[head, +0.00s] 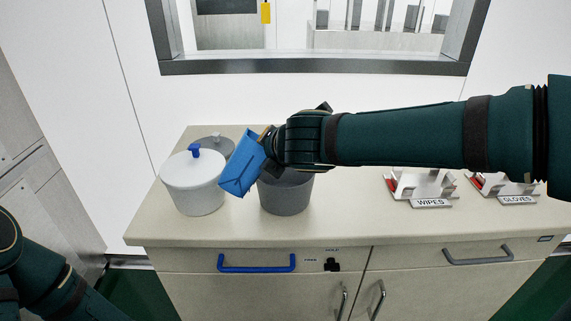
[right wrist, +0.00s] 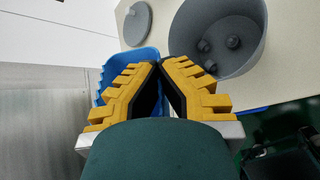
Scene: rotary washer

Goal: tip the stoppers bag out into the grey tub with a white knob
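The grey tub (head: 286,197) stands open on the counter. In the right wrist view, the grey tub (right wrist: 250,20) has a few dark grey stoppers (right wrist: 233,42) on its floor. A grey lid with a white knob (head: 227,145) lies behind and left of it; the lid also shows in the right wrist view (right wrist: 137,22). My right gripper (head: 266,140) is shut on the blue stoppers bag (head: 241,165), which hangs tilted at the tub's left rim. The bag (right wrist: 140,56) is partly hidden behind the fingers (right wrist: 160,64); its inside cannot be seen. My left gripper is out of view.
A white tub with a blue-knobbed lid (head: 195,184) stands close on the left. Racks labelled WIPES (head: 430,203) and GLOVES (head: 516,199) stand at the right. A blue drawer handle (head: 257,268) is below the counter's front edge. Counter between tub and racks is clear.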

